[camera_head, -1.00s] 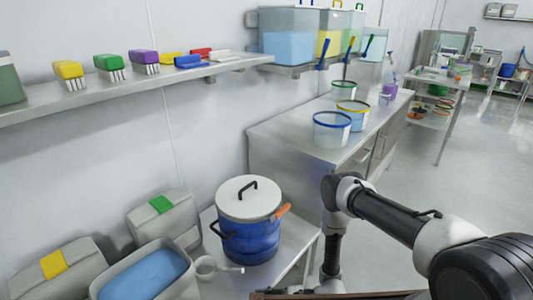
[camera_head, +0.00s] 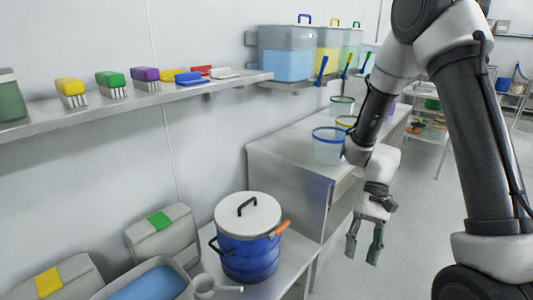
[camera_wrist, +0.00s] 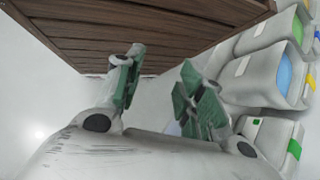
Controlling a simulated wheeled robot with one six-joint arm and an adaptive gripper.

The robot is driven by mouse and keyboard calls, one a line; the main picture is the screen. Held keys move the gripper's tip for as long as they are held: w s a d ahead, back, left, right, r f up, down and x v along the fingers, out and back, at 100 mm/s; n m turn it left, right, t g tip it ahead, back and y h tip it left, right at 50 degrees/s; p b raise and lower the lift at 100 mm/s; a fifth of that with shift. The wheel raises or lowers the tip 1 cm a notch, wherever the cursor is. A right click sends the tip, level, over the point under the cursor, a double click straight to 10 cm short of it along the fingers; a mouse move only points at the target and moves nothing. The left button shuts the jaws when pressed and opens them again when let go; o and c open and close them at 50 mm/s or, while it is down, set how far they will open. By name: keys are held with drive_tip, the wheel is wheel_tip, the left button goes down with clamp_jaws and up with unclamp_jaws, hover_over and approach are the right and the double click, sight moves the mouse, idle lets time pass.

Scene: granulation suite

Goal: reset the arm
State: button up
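My gripper (camera_head: 364,250) hangs in the head view with its fingers pointing down, in the free space right of the low bench. Its two green-padded fingers are spread apart with nothing between them. The wrist view shows the same open, empty fingers (camera_wrist: 160,95). My arm is raised and bent, crossing the right side of the head view. It hides part of the steel counter and the tubs behind it.
A blue pot with a white lid (camera_head: 247,238) stands on the low bench (camera_head: 292,262). The steel counter (camera_head: 285,160) holds clear tubs (camera_head: 328,148). A wall shelf (camera_head: 130,100) carries brushes. A brown slatted wooden surface (camera_wrist: 150,30) shows in the wrist view. Open floor (camera_head: 425,190) lies right.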

drive_tip(key=s+d+r+n+t+h, duration=0.1)
drive_tip(key=d+r+t, duration=0.2)
drive_tip(key=r, duration=0.4)
drive_tip(key=d+r+n+t+h, duration=0.1)
drive_tip(key=d+r+t+h, duration=0.1)
drive_tip(key=d+r, duration=0.4)
drive_tip(key=shift+s+d+r+n+t, duration=0.3)
drive_tip(key=shift+s+r+t, duration=0.1)
drive_tip(key=shift+r, duration=0.4)
drive_tip(key=s+d+r+t, duration=0.1)
drive_tip(key=r+t, duration=0.1)
drive_tip(key=r, duration=0.1)
drive_tip(key=s+d+r+t, duration=0.1)
drive_tip(key=s+r+t, duration=0.1)
drive_tip(key=r, duration=0.2)
drive_tip(key=s+d+r+t+h, duration=0.1)
drive_tip(key=s+r+t, duration=0.1)
drive_tip(key=r, duration=0.2)
drive_tip(key=shift+d, duration=0.1)
drive_tip(key=shift+c, duration=0.3)
